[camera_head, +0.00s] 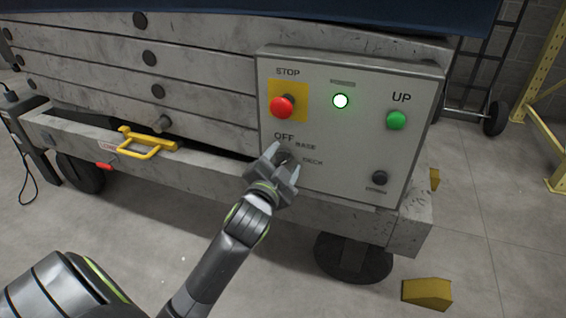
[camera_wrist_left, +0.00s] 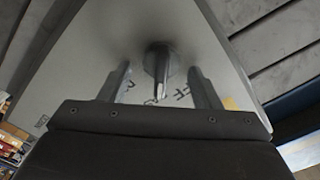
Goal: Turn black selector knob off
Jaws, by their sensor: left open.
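The black selector knob (camera_wrist_left: 158,62) stands out from the grey control panel (camera_wrist_left: 100,50) in the left wrist view, between the two fingers of my left gripper (camera_wrist_left: 160,85). The fingers are open, one on each side of it, with gaps visible. In the head view my left gripper (camera_head: 284,160) is at the panel's lower left, by the OFF, BASE and DECK labels, and mostly covers the knob (camera_head: 283,157). Which label the knob points to cannot be told. My right gripper is not in view.
The control panel (camera_head: 335,165) also carries a red stop button (camera_head: 281,107), a lit white-green lamp (camera_head: 340,101), a green UP button (camera_head: 396,120) and a dark lower-right button (camera_head: 379,178). A yellow handle (camera_head: 150,146) sits left on the lift frame. A yellow chock (camera_head: 427,292) lies on the floor.

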